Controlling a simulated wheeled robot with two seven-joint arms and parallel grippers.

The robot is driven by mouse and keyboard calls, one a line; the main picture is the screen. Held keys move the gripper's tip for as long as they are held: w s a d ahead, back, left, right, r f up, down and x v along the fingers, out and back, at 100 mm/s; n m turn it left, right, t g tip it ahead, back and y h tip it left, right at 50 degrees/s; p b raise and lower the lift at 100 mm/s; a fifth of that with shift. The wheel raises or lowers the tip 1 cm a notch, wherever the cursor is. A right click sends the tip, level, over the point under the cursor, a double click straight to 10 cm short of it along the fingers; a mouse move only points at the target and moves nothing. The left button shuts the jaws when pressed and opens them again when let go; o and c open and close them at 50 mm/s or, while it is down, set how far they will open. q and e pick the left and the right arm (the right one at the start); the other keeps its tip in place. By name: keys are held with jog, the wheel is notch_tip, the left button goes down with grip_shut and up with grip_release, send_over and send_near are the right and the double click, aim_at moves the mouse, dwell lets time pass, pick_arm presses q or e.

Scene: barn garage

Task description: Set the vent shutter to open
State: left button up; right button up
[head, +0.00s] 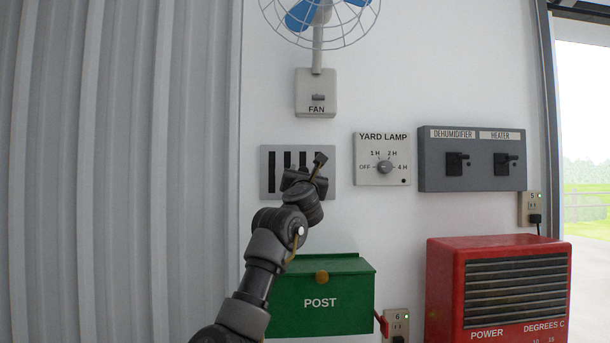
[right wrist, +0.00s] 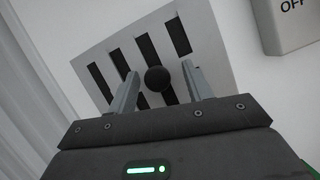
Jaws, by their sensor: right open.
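The vent shutter is a light grey plate (head: 269,153) with several dark vertical slots, on the white wall below the fan. In the right wrist view the plate (right wrist: 213,62) appears tilted, with dark slots showing between its bars. A round black knob (right wrist: 157,79) stands out in front of it. My right gripper (head: 308,174) is in front of the plate and hides its lower right part in the head view. Its two fingers (right wrist: 160,76) are apart, one on each side of the knob; I cannot tell whether they touch it. My left gripper is not in view.
Right of the shutter are the yard lamp dial (head: 384,167) and a grey box with dehumidifier and heater switches (head: 480,180). A fan switch (head: 316,98) is above. A green post box (head: 345,290) and red heater (head: 438,285) are below. Corrugated panelling (head: 120,170) is left.

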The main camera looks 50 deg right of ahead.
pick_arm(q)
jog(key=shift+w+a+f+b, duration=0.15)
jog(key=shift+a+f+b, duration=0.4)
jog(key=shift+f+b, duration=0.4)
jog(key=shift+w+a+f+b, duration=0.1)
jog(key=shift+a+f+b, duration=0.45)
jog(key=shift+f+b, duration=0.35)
pick_arm(e)
jog(key=v, duration=1)
jog(key=shift+s+a, duration=0.2)
jog(key=shift+s, duration=0.15)
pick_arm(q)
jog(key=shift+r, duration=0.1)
pick_arm(e)
jog(key=shift+f, duration=0.15)
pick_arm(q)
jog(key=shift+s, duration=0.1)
